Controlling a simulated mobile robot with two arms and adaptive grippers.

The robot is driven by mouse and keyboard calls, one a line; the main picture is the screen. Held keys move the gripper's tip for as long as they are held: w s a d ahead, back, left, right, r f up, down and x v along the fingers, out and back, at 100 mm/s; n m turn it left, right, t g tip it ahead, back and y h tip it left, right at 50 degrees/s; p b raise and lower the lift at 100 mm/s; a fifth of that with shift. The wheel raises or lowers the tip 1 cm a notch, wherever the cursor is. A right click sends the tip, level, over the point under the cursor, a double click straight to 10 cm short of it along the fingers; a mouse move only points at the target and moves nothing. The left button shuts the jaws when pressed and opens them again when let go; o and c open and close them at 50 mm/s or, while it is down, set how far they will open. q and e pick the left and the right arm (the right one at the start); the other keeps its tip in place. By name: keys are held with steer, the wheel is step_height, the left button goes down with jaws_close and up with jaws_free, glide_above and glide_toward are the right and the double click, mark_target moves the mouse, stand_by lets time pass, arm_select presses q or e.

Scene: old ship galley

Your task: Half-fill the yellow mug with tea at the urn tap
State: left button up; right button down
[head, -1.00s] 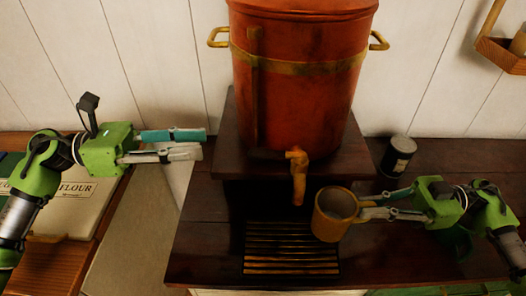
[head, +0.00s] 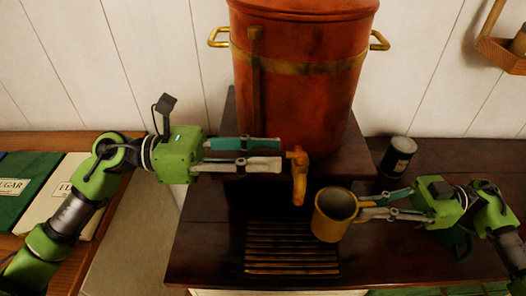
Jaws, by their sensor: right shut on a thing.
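The red-orange urn (head: 305,100) stands on a dark wooden stand at the centre of the head view. Its brass tap (head: 298,178) points down at the front. The yellow mug (head: 332,222) is upright, just right of and below the tap mouth, near the grate's right end. Its inside is dark, and I cannot tell what it holds. My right gripper (head: 366,210) is shut on the mug's handle from the right. My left gripper (head: 283,154) is beside the tap's upper part, at its left, fingers level. I cannot tell if they touch it or how far apart they are.
A slatted drip grate (head: 292,262) lies in the dark wooden counter below the tap. A dark tin (head: 398,157) stands behind my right gripper. Labelled packs, one reading SUGAR (head: 22,190), lie at the left. A wooden shelf (head: 500,55) hangs at the upper right.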

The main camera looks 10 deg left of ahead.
arm_select(q)
steer(key=shift+c, duration=0.4)
jaws_close()
steer(key=shift+s+d+f+n+t+y, duration=0.1)
steer(key=shift+s+f+n+t+y, duration=0.1)
steer(key=shift+s+n+t+y, duration=0.3)
steer(key=shift+s+d+r+n+t, duration=0.15)
steer(key=shift+n+t, duration=0.35)
steer(key=shift+t, duration=0.35)
steer(key=shift+s+d+f+n+t, duration=0.15)
steer(key=shift+n+t, duration=0.35)
steer(key=shift+t, duration=0.35)
steer(key=shift+a+r, duration=0.1)
steer(key=shift+o, duration=0.4)
jaws_free()
steer(key=shift+r, duration=0.1)
steer(key=v, duration=1.2)
steer(key=shift+r, duration=0.2)
